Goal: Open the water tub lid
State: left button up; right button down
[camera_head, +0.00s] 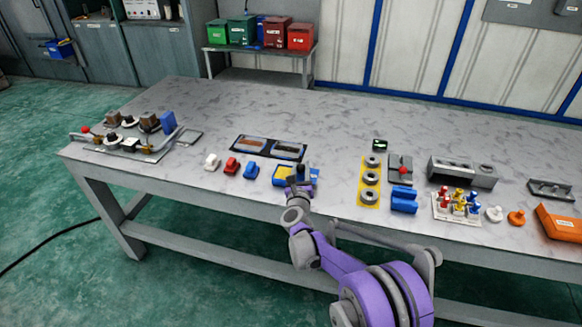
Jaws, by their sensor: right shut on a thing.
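My right gripper (300,183) reaches in from the front at the table's near edge. It is shut on a small dark part (300,170) at a blue-and-yellow box (281,173). The gripper hides some of this box, and I cannot tell whether the dark part belongs to it. I cannot tell for sure which thing is the water tub or its lid. A black double tray (269,148) with brownish insides lies just behind. My left gripper is not in view.
White (212,161), red (232,165) and blue (251,168) small pieces stand left of the gripper. A yellow strip with grey rings (361,197) and a blue block (404,200) stand right. A fixture tray (147,157) is far left. The table's back is clear.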

jog(key=shift+a, duration=0.1)
jog(key=c, duration=0.5)
grip_release()
jog(key=shift+c, duration=0.2)
jog(key=s, duration=0.7)
jog(key=s+a, duration=0.1)
jog(key=s, duration=0.2)
jog(key=shift+s+a, duration=0.1)
jog(key=shift+s, duration=0.25)
jog(key=shift+r, duration=0.1)
